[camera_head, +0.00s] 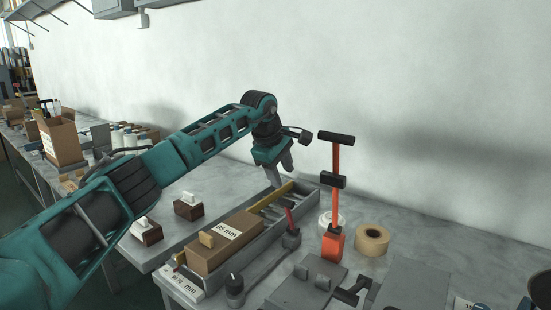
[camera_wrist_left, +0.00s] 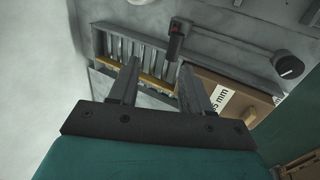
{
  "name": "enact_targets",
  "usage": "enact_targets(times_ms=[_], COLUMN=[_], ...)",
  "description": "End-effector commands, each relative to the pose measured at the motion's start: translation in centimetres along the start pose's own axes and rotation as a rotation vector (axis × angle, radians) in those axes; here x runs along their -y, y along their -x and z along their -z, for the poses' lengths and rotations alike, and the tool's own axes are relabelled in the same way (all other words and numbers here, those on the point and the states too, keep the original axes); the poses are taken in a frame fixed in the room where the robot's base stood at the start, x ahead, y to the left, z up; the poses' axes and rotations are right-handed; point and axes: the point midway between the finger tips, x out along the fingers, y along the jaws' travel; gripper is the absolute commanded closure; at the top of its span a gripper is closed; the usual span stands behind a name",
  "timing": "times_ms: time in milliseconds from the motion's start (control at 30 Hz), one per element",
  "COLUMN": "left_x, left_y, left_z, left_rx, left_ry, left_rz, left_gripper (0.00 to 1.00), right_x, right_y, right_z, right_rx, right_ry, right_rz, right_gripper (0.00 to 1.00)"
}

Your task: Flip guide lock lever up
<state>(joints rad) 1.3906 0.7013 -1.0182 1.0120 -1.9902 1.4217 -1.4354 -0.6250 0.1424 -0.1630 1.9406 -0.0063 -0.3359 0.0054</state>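A small lever with a red handle (camera_head: 289,217) stands on a dark grey mount beside the right wall of a long grey tray; I take it to be the guide lock lever. In the left wrist view its dark block with a red mark (camera_wrist_left: 179,27) is seen from above, at the tray's edge. My left gripper (camera_head: 281,173) hangs over the far end of the tray, behind the lever and apart from it. In the left wrist view its two fingers (camera_wrist_left: 158,85) are spread with nothing between them. My right gripper is not in view.
The tray (camera_head: 262,253) holds a cardboard box (camera_head: 222,245) labelled 85 mm, a yellow bar and several slats. An orange post with a black T-handle (camera_head: 336,138) rises to the right of the lever. A tape roll (camera_head: 372,240) lies beside it.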

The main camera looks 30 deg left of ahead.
Motion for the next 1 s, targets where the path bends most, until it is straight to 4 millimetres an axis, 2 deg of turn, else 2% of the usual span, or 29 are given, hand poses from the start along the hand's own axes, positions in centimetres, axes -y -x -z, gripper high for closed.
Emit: enact_targets(times_ms=[100, 300, 1000], left_x=[0.1, 0.2, 0.2], left_y=[2.5, 4.8, 5.2], left_z=[0.1, 0.1, 0.1], left_rx=[-0.003, -0.003, -0.003], left_ry=[-0.001, 0.001, 0.001], left_rz=[0.001, 0.007, 0.011], left_gripper=[0.52, 0.52, 0.52], right_x=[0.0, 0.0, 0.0], right_y=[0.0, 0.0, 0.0], right_z=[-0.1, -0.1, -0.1], right_rx=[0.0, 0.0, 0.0], right_ry=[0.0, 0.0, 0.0], right_rz=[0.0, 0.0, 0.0], right_gripper=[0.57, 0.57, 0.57])
